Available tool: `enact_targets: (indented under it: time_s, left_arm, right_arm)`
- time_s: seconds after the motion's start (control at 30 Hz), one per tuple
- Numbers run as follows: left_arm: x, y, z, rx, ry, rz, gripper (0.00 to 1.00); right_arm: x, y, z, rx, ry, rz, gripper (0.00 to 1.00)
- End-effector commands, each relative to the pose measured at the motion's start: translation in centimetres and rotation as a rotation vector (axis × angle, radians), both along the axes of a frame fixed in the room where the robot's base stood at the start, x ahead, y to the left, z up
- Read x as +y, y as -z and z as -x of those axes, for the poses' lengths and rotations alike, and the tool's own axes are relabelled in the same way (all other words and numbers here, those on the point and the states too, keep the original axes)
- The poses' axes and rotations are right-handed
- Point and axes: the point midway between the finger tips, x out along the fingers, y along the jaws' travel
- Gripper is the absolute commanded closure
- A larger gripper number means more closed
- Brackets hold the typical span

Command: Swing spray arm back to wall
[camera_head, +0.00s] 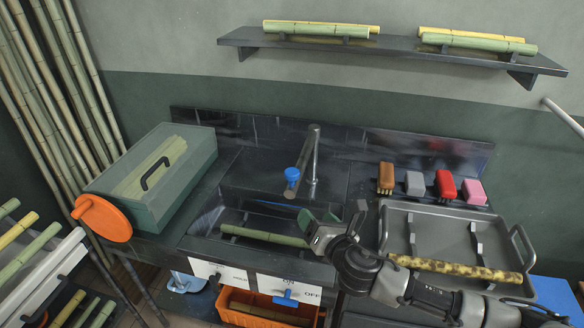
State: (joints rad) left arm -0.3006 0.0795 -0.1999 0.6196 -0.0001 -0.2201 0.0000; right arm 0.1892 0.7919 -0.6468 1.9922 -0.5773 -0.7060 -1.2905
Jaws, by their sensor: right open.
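The spray arm (306,160) is a grey metal tube at the back of the black sink. It slants from its high end toward the front, out over the basin and away from the wall. A blue-topped part (291,175) sits close beside its lower end. My right gripper (335,217) is open, in front of and a little to the right of the spray arm, over the basin's right side. It is apart from the tube and appears empty. My left gripper is not in view.
A green sugarcane piece (262,236) lies in the basin. A green box (205,158) stands left. A shelf (395,50) hangs above.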

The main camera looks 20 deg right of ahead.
Motion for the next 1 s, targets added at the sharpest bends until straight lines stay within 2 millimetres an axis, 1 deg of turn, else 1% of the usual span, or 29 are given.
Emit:
enact_targets:
  time_s: [0.03, 0.1, 0.2, 0.23, 0.37, 0.43, 0.7, 0.8, 0.9, 1.0]
  left_arm:
    - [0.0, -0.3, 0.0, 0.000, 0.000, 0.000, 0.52]
    - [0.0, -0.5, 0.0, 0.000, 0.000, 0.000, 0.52]
    - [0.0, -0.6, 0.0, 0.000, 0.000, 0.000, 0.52]
    - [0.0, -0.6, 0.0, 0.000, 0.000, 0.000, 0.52]
    - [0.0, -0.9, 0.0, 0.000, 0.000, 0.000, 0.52]
    - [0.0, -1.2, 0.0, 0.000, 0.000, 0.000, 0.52]
    - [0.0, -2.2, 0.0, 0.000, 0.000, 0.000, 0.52]
    - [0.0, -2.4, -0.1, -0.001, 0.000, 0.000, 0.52]
    - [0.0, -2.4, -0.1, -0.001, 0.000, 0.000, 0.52]
    - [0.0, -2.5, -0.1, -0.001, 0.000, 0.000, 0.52]
  right_arm:
    - [-0.1, -2.4, -0.5, -0.066, -0.053, 0.150, 0.37]
    - [-0.1, -4.2, -0.7, -0.129, -0.103, 0.310, 0.37]
    - [0.0, -5.5, -0.8, -0.181, -0.141, 0.444, 0.37]
    - [0.0, -5.7, -0.9, -0.189, -0.147, 0.465, 0.37]
    - [0.2, -6.0, -1.8, -0.199, -0.151, 0.488, 0.37]
    - [0.4, -6.1, -2.8, -0.199, -0.150, 0.485, 0.37]
    - [1.3, -6.0, -7.9, -0.196, -0.149, 0.480, 0.37]
    - [1.6, -5.9, -9.4, -0.196, -0.151, 0.480, 0.37]
    - [1.8, -5.9, -10.5, -0.195, -0.149, 0.480, 0.37]
    - [1.9, -5.8, -11.2, -0.195, -0.151, 0.481, 0.37]
